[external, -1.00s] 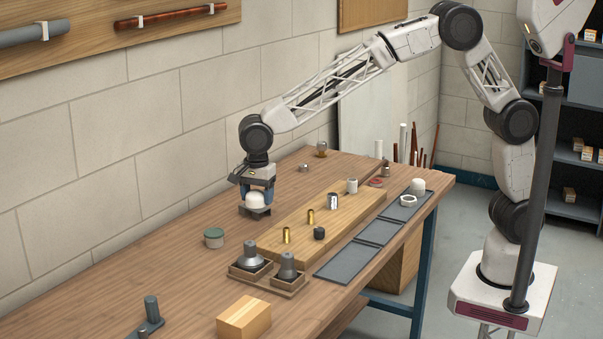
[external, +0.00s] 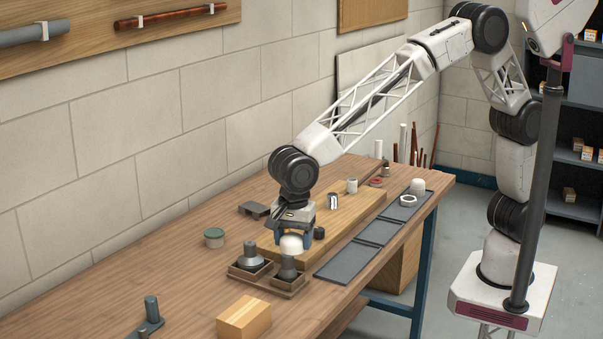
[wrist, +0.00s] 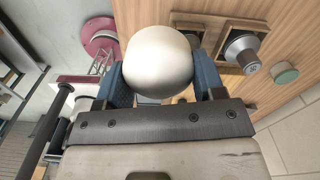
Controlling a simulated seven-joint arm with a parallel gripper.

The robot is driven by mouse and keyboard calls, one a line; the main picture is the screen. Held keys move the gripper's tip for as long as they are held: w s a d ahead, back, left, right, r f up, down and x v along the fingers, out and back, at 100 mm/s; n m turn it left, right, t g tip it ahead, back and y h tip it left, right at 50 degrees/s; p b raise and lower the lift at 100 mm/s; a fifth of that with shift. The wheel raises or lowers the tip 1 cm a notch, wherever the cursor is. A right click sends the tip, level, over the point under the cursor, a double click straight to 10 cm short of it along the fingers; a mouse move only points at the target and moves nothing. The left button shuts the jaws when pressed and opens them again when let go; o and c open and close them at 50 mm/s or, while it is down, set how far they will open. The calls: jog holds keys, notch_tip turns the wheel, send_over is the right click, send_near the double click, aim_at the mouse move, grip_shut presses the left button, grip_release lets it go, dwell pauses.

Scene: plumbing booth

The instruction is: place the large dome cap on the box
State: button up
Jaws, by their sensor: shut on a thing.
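The large dome cap (external: 291,244) is white and rounded. It is held between the blue fingers of my gripper (external: 293,238), above the table near the front end of the wooden board. In the wrist view the dome cap (wrist: 158,62) fills the space between the fingers of my gripper (wrist: 160,72). The box (external: 244,318) is a light wooden block on the tabletop, nearer the camera and to the left of my gripper. Its top is bare. I cannot make out the box in the wrist view.
A green-topped jar (external: 214,238) is to the left. An empty dark stand (external: 254,210) is behind. Grey trays (external: 350,258) lie to the right.

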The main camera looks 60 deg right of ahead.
jog(key=s+a+f, duration=0.2)
jog(key=s+f, duration=0.2)
jog(key=f, duration=0.1)
dwell(0.3)
jog(key=shift+s, duration=0.1)
send_over(245, 309)
jog(key=shift+a+f, duration=0.1)
jog(key=shift+f, duration=0.65)
dwell(0.4)
jog(key=shift+f, duration=1.75)
jog(key=shift+f, duration=0.1)
